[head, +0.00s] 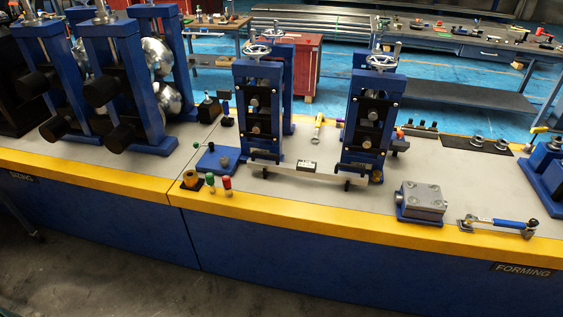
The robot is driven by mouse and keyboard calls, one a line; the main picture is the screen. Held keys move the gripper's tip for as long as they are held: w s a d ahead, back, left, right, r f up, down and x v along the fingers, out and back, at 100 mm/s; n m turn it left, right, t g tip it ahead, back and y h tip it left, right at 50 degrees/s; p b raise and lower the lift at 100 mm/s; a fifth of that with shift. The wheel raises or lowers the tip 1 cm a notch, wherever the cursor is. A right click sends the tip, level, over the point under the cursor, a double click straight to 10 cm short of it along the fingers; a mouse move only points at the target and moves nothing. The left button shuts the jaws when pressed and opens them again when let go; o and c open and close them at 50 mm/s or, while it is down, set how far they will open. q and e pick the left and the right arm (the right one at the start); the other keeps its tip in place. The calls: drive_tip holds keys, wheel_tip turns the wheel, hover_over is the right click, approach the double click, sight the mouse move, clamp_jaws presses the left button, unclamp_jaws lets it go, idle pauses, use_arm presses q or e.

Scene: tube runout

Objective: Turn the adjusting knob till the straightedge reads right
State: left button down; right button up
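A long pale straightedge (275,170) lies across the front feet of two blue roller stands, the left stand (242,110) and the right stand (353,125). A small dark-framed readout (307,166) sits at its middle; its figures are too small to read. Silver handwheels top the stands, one on the left (258,50) and one on the right (384,62). A small dark knob (224,162) stands on a blue block left of the left stand. I cannot tell which is the adjusting knob. Neither of my grippers is in view.
Green and red-topped pegs (227,184) and a yellow-and-black part (191,180) stand near the yellow front edge. A grey block (420,200) and a blue-handled tool (497,224) lie at right. Larger roller stands (115,75) fill the left. Bare grey bench lies between.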

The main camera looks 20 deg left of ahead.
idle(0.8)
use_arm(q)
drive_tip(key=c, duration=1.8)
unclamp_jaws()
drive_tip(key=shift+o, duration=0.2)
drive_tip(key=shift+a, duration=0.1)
